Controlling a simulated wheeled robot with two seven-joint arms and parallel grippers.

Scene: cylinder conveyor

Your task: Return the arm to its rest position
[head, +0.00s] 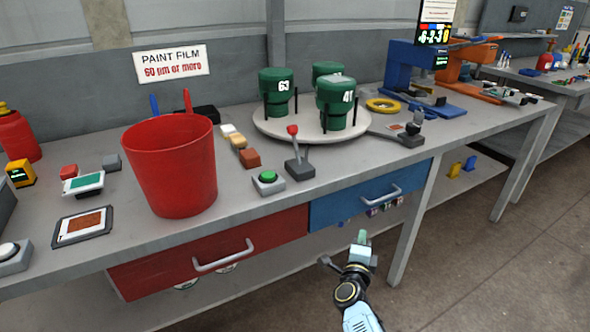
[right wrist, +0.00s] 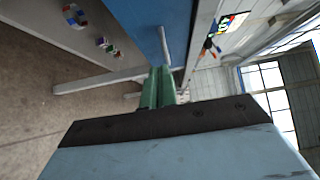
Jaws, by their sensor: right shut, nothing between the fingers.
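My right gripper (head: 361,238) is in front of the workbench in the head view, below the blue drawer and clear of it. In the right wrist view its green fingers (right wrist: 158,88) are together with nothing between them. The blue drawer (right wrist: 138,25) also shows ahead of the fingers in that view. My left gripper is not in the head view.
The bench carries a red bucket (head: 172,165), a round turntable (head: 268,126) with green numbered cylinders (head: 337,102), a lever (head: 295,150) and a green button (head: 268,178). The red drawer (head: 170,262) and blue drawer (head: 350,202) look shut. Open floor (head: 480,270) lies at right.

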